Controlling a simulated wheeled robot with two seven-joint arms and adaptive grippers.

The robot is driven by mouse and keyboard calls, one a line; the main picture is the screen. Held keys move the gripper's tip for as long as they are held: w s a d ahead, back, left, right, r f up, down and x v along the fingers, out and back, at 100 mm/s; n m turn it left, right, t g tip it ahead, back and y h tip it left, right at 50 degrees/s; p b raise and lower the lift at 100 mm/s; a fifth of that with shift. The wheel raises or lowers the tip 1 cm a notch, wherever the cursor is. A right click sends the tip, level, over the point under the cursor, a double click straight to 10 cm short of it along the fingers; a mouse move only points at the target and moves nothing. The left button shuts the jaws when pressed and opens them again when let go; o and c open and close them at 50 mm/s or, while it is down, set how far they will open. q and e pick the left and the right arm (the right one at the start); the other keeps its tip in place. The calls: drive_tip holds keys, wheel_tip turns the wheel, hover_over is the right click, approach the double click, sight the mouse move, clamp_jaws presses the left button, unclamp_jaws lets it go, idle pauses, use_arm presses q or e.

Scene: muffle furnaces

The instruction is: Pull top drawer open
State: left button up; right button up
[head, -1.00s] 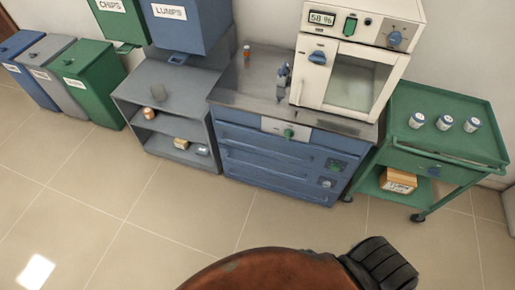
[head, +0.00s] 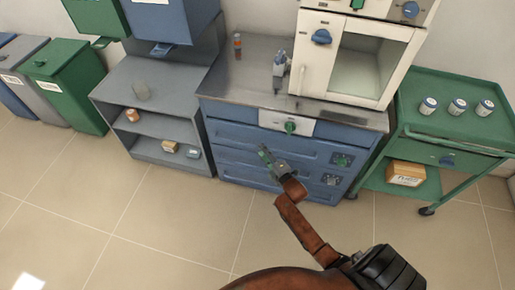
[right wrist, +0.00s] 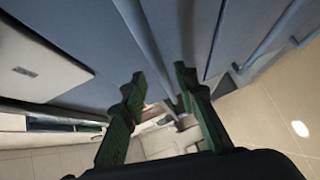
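The blue drawer cabinet (head: 232,160) stands under a grey metal worktop. Its top drawer (head: 232,132) looks closed and carries a white plate (head: 271,119) with a green knob (head: 290,127). My right gripper (head: 265,152) is in front of the drawer fronts, below and left of the knob. In the right wrist view the two green fingers of my right gripper (right wrist: 160,73) are apart with nothing held between them. Blue panels lie close beyond them, but I cannot tell whether the fingers touch anything. My left gripper is not in view.
A white furnace (head: 311,60) and a small bottle (head: 237,46) stand on the worktop. A green cart (head: 455,90) is at the right. A grey shelf unit (head: 110,83) is at the left. The tiled floor (head: 170,230) in front is clear.

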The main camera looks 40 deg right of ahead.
drive_tip(key=w, duration=0.1)
drive_tip(key=w+b, duration=0.1)
drive_tip(key=w, duration=0.1)
drive_tip(key=shift+d+f, duration=0.1)
drive_tip(key=shift+f, duration=0.3)
drive_tip(key=shift+w, duration=0.4)
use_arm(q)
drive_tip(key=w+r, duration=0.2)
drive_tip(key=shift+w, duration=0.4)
use_arm(e)
clamp_jaws()
